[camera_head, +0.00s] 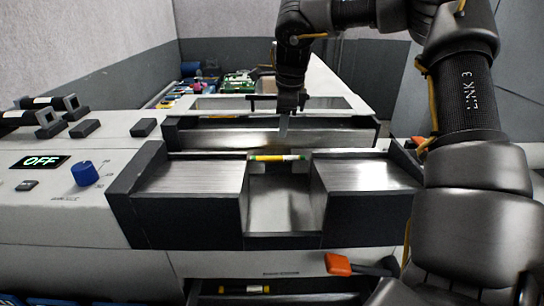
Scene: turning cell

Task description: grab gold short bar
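A second yellowish bar (245,289) with dark parts lies low in the opening at the bottom of the view. Which one counts as gold is not clear. My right gripper (284,128) points down over the long trough, just behind and above the first bar and apart from it. Its fingers are small and dark, so their opening is not readable. My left gripper is not in view.
The metal bed (190,176) has raised blocks on both sides of the notch. The panel at left has an OFF display (40,162) and a blue knob (85,173). An orange-handled item (338,264) juts out at front. Several coloured items (205,84) stand far back.

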